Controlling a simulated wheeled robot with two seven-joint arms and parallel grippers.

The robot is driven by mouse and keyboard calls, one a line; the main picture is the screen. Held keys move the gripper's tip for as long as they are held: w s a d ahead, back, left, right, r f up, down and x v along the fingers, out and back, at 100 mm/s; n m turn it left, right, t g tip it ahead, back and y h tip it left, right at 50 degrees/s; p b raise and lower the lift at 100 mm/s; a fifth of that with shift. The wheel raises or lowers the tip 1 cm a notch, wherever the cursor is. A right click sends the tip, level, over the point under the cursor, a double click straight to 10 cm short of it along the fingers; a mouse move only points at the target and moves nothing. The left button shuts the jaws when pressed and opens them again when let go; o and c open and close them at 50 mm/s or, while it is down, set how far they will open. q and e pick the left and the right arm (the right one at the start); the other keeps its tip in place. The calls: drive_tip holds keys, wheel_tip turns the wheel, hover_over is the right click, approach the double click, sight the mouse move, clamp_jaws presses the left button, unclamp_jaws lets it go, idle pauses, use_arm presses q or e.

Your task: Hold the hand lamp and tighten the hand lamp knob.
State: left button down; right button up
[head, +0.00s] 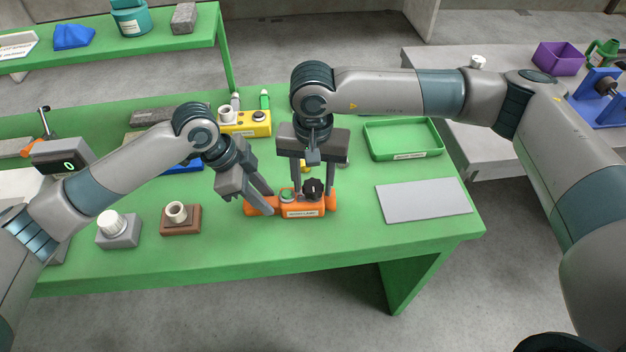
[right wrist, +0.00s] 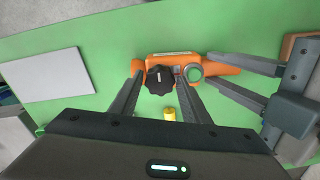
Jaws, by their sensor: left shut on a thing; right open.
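The orange hand lamp (head: 301,211) lies on the green table near its front edge, with a label on its front side. Its black lobed knob (head: 313,187) stands on its top; the knob also shows in the right wrist view (right wrist: 159,80). My left gripper (head: 259,203) is shut on the left end of the hand lamp (right wrist: 222,62). My right gripper (head: 313,187) points down over the lamp and is open. In the right wrist view its fingers (right wrist: 160,83) stand on either side of the knob, and I cannot tell whether they touch it.
A grey mat (head: 425,201) and a green tray (head: 403,154) lie to the right. A brown block with a white ring (head: 180,220) and a grey block with a white knob (head: 118,231) stand to the left. A yellow box (head: 247,124) is behind my grippers.

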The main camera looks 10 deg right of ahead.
drive_tip(key=c, duration=0.8)
drive_tip(key=shift+m, duration=0.5)
drive_tip(key=m, duration=0.2)
drive_tip(key=shift+m, duration=0.3)
drive_tip(key=m, duration=0.3)
drive_tip(key=shift+m, duration=0.4)
drive_tip(key=m, duration=1.1)
drive_tip(key=shift+w, duration=0.1)
